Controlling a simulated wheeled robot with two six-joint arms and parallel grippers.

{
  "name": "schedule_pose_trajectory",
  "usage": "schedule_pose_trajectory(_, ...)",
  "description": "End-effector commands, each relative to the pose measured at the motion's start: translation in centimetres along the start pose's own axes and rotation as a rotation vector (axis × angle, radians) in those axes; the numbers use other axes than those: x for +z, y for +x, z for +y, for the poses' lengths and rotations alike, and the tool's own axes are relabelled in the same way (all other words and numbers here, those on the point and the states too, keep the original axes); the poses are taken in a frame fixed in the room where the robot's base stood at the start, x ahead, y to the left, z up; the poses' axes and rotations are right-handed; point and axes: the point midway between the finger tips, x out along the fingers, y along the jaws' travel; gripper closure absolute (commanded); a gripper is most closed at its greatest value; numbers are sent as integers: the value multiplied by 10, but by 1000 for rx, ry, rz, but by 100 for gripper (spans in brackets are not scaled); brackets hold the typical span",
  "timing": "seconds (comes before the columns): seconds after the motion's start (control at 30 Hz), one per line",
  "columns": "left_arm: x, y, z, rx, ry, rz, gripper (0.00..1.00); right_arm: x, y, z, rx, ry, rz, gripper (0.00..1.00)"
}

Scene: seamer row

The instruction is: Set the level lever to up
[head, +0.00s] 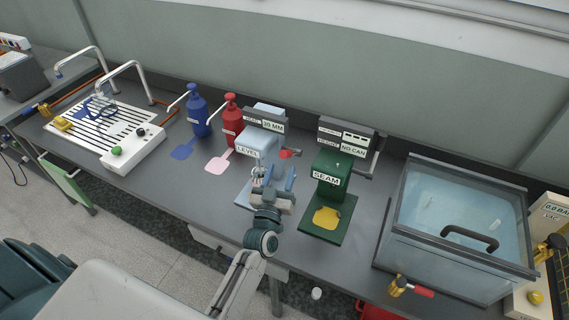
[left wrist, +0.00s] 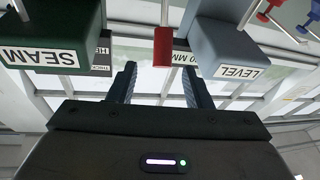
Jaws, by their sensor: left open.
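The pale blue LEVEL station (head: 257,142) stands mid-bench, with its label on the front. Its red lever (head: 287,153) sticks out at its right side; I cannot tell its exact setting. My left gripper (head: 280,173) is open and empty, just in front of and below the lever. In the left wrist view, the red lever (left wrist: 163,47) appears ahead, between the open fingers of my left gripper (left wrist: 158,68), with the LEVEL box (left wrist: 225,48) to its right. Touching is not visible. My right gripper is not in view.
The green SEAM station (head: 333,178) stands close at the right; its box also shows in the left wrist view (left wrist: 50,25). Red (head: 232,115) and blue (head: 197,112) pump bottles stand left of LEVEL. A clear-lidded tank (head: 455,215) fills the right bench.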

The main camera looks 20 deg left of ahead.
Motion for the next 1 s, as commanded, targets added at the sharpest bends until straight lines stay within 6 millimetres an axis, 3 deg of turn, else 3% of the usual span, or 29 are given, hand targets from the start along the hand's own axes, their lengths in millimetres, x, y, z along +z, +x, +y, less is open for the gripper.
schedule_pose_trajectory(0.2,1,-22,0,0,0,1,55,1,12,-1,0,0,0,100)
schedule_pose_trajectory(0.77,0,-24,0,2,1,-1,55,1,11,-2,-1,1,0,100)
schedule_pose_trajectory(1.0,11,-43,5,95,31,-178,55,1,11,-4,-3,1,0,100)
